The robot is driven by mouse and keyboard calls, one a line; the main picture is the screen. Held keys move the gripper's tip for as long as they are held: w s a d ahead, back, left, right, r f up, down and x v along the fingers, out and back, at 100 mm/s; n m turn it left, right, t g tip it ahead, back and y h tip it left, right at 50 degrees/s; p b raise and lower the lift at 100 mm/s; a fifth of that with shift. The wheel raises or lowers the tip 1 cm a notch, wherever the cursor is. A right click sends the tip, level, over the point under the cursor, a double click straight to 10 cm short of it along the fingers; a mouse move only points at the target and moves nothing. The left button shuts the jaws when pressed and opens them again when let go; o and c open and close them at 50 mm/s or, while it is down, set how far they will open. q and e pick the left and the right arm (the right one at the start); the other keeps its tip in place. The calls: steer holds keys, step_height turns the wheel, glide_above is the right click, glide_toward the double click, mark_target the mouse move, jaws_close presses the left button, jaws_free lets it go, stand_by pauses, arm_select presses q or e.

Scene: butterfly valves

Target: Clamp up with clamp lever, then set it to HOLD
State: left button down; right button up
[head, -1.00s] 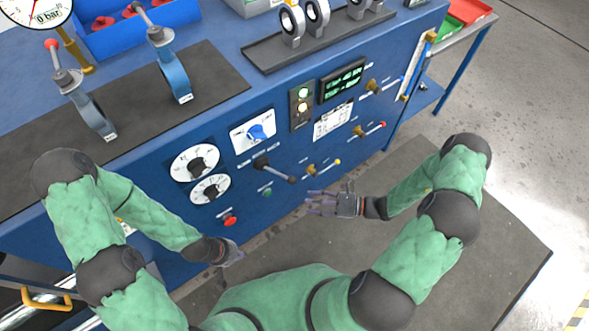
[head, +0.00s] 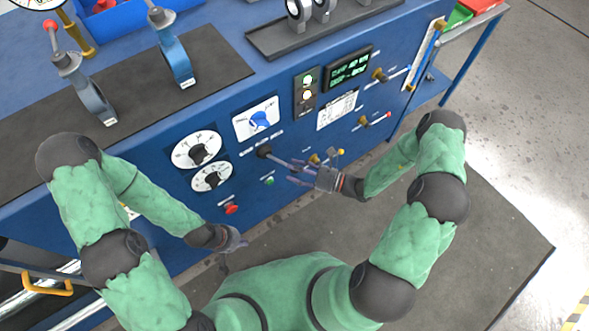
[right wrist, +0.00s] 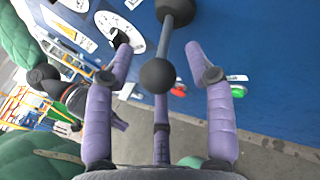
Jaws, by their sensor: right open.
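The clamp lever (head: 276,158), a dark rod on a black hub, sticks out of the blue panel and points right and slightly down in the head view. In the right wrist view its black ball knob (right wrist: 157,75) lies between the spread purple fingers, with a gap on both sides. My right gripper (head: 298,174) is open at the lever's free end and partly hides it in the head view. My left gripper (head: 238,240) hangs low, in front of the panel, apart from the lever; its finger opening is unclear. I cannot read any HOLD marking.
A blue selector knob (head: 258,120) and two dials (head: 197,150) sit around the lever. A green button (head: 269,181) and red button (head: 231,208) are below. A small yellow-tipped valve handle (head: 340,152) is close to my right gripper.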

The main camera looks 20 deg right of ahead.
steer(key=shift+w+a, duration=0.15)
steer(key=shift+a, duration=0.1)
jaws_close()
steer(key=s+a+m+t+h+p, duration=0.1)
steer(key=h+p, duration=0.1)
steer(key=s+a+m+t+h+p, duration=0.1)
steer(key=m+t+h, duration=0.1)
steer(key=a+m+t+h+p, duration=0.1)
steer(key=a+m+t+p, duration=0.1)
steer(key=shift+s+f+h+p, duration=0.1)
steer(key=shift+s+h+p, duration=0.2)
steer(key=shift+s+h, duration=0.1)
